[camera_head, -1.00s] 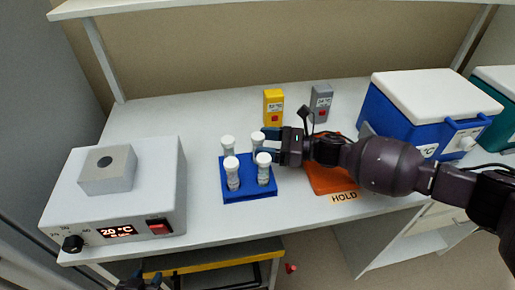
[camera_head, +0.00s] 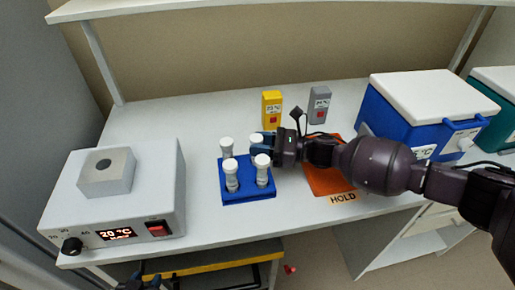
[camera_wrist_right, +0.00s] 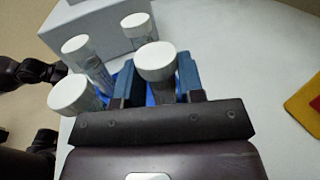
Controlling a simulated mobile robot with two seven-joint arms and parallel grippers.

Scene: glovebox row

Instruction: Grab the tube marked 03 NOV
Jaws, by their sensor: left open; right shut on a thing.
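A blue rack (camera_head: 250,194) on the bench holds several white-capped tubes. My right gripper (camera_head: 260,143) reaches in from the right and is shut on the back right tube (camera_head: 256,138), whose cap (camera_wrist_right: 155,60) shows between the blue fingers in the right wrist view. The front right tube (camera_head: 262,170), front left tube (camera_head: 231,175) and back left tube (camera_head: 227,147) stand upright in the rack. The tube labels are too small to read, so I cannot tell which is marked 03 NOV. My left gripper (camera_head: 140,283) is open, low at the bottom edge, away from the rack.
A grey heater box (camera_head: 150,190) reading 20 °C stands on the left. An orange HOLD mat (camera_head: 325,180) lies under my right arm. Yellow (camera_head: 272,106) and grey (camera_head: 319,104) devices stand behind. A blue cooler (camera_head: 410,125) with white lid is on the right. The back left bench is clear.

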